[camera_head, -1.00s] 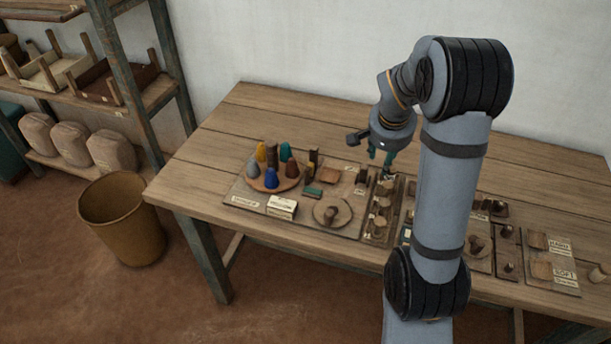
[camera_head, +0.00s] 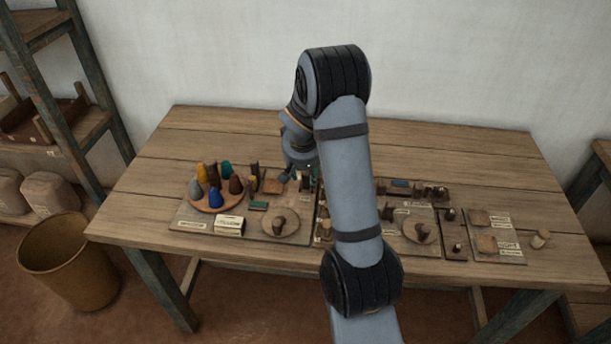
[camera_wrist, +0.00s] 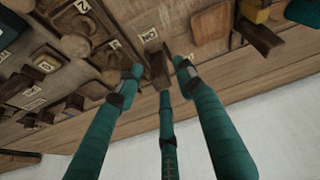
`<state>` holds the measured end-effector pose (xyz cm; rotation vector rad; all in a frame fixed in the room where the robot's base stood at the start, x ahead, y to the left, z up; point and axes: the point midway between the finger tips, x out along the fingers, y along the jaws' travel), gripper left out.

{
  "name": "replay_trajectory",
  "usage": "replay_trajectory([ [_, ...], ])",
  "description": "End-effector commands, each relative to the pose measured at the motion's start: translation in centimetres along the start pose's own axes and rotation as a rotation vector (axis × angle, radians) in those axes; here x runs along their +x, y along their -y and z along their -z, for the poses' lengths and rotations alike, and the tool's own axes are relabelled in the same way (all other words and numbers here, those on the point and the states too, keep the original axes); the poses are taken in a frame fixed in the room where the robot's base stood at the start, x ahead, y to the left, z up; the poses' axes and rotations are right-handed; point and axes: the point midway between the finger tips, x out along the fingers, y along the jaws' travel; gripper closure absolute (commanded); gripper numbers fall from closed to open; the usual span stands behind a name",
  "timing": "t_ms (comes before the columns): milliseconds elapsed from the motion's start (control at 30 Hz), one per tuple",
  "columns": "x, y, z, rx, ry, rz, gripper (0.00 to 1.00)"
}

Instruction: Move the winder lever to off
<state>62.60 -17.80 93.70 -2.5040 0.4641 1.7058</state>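My gripper (camera_wrist: 159,78) shows three teal fingers in the wrist view, spread apart with open space between their tips. A dark brown wooden lever-like piece (camera_wrist: 156,58) stands between the fingertips, beside a small pale label (camera_wrist: 150,34) that seems to read ON. I see no finger clearly closed on it, and cannot tell whether one touches it. I cannot confirm that this piece is the winder lever. In the head view my gripper (camera_head: 302,177) is low over the right end of the left board (camera_head: 190,215); my arm hides part of this area.
A round tray (camera_head: 213,205) with several coloured cones stands left of the gripper. More boards with knobs and labels lie to the right. The table's back strip (camera_head: 220,122) is clear.

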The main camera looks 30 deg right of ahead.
Motion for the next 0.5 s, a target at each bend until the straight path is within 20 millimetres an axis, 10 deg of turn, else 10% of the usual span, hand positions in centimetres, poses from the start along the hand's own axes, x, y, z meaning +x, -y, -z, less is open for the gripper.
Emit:
replay_trajectory([
  [500,2.1,0.0,0.1,0.0,-0.002,0.0,0.63],
])
